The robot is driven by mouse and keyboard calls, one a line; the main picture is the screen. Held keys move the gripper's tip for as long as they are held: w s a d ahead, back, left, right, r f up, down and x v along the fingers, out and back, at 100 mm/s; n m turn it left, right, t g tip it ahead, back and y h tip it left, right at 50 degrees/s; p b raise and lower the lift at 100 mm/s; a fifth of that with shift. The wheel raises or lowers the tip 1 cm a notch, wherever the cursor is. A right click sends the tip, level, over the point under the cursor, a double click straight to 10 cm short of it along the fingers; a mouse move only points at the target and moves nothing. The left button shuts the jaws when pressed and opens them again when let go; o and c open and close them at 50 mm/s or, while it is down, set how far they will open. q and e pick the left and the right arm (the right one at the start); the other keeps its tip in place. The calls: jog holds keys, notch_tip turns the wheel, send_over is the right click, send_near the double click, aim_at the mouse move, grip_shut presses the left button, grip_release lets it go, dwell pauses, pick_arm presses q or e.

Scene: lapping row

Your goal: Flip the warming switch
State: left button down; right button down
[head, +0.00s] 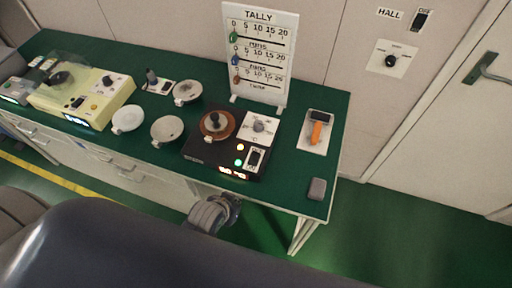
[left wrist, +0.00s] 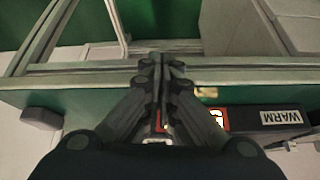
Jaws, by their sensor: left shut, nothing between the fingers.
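The black warming unit (head: 205,158) sits near the front edge of the green bench. It has a round brown plate with a black knob, a grey dial on a white plate, two small lit lamps and a dark rocker switch (head: 255,158) on a white plate. In the left wrist view its front face carries a WARM label (left wrist: 282,117) and a partly hidden red-lit display. My left gripper (head: 235,203) is shut and empty, below and in front of the bench edge. Its fingers (left wrist: 163,62) hide part of the unit in the wrist view. My right gripper is not in view.
A lever with an orange handle (head: 317,130) and a grey block (head: 317,188) are right of the unit. The TALLY board (head: 260,50) stands behind. White dishes (head: 167,129) and a yellow device (head: 85,100) are left. A HALL switch (head: 422,20) is on the wall.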

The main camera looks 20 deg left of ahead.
pick_arm(q)
jog(key=w+r+t, duration=0.2)
jog(key=w+r, duration=0.1)
jog(key=r, duration=0.6)
jog(key=w+d+r+n+t+p, duration=0.1)
jog(key=w+r, duration=0.3)
jog(key=r, duration=0.5)
jog(key=shift+t, duration=0.7)
jog(key=shift+w, duration=0.1)
jog(key=p, duration=0.2)
send_over(253, 158)
jog(key=f, duration=0.5)
jog(key=shift+s+f, duration=0.3)
jog(key=shift+s, duration=0.05)
jog(key=f, duration=0.3)
jog(key=shift+w, duration=0.35)
jog(key=shift+f, duration=0.75)
